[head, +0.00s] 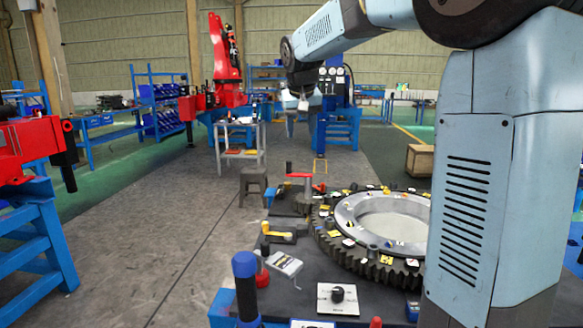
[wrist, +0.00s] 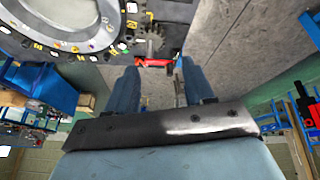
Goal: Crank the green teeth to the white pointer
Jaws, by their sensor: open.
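The big toothed ring (head: 375,270) lies flat on a dark bench, with small coloured tags around its top; it also shows in the wrist view (wrist: 85,48). The green teeth and the white pointer are too small to make out surely. The crank has a red arm (head: 300,176) and an upright dark handle (head: 289,167), left of the ring. In the wrist view the red crank arm (wrist: 153,62) shows beyond my fingertips, beside a small pinion gear (wrist: 149,40). My gripper (head: 303,103) is open and empty, raised above and beyond the crank.
A dark stool (head: 253,182) stands left of the bench. My arm hides the ring's right part.

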